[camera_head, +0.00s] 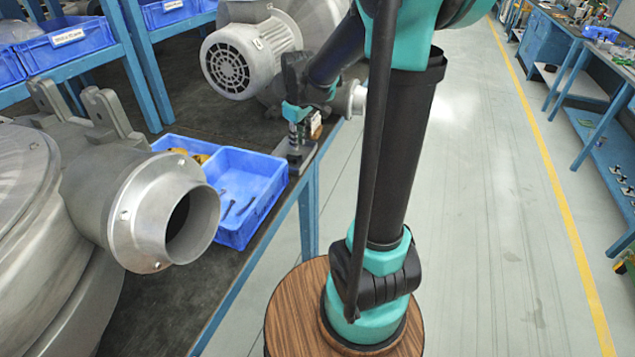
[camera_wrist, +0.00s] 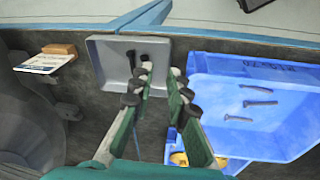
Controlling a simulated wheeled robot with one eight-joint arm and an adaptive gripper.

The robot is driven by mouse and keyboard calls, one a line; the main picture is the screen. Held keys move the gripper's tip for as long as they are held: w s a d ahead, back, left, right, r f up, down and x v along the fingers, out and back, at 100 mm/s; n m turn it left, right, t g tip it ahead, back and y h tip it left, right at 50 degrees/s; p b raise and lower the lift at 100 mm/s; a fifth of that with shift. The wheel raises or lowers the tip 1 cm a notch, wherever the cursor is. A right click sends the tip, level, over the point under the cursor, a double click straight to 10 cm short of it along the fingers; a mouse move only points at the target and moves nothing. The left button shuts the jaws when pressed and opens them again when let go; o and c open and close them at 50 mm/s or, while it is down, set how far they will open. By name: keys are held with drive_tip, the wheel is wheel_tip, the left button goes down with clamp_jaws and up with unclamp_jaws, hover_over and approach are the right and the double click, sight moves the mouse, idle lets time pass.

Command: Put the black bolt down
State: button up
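A small grey tray (camera_wrist: 105,70) lies below my gripper (camera_wrist: 160,78) in the wrist view. Two small dark pieces, which look like black bolts (camera_wrist: 130,55), show inside it beside the left fingertip; I cannot tell whether they stand or lie. My gripper's fingers are apart, with a gap and no bolt visible between them. In the head view my gripper (camera_head: 296,140) points down over the grey tray (camera_head: 296,166) at the bench edge, partly hiding it. Several dark bolts (camera_wrist: 258,103) lie in the blue bin (camera_wrist: 215,65) to the right; this bin (camera_head: 260,165) also shows in the head view.
A wooden block with a white card (camera_wrist: 45,62) sits left of the tray. A motor (camera_head: 245,55) stands behind my gripper, and a large metal blower (camera_head: 150,210) fills the left. Open floor lies right.

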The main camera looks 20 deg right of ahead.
drive_tip(key=s+d+f+m+t, duration=0.1)
drive_tip(key=s+f+m, duration=0.3)
drive_tip(key=s, duration=0.6)
drive_tip(key=s+d+f+m, duration=0.2)
drive_tip(key=s+f+m, duration=0.2)
drive_tip(key=s, duration=0.6)
drive_tip(key=shift+s+d+m+t, duration=0.2)
drive_tip(key=shift+d+m+t, duration=0.1)
drive_tip(key=shift+d+t, duration=0.1)
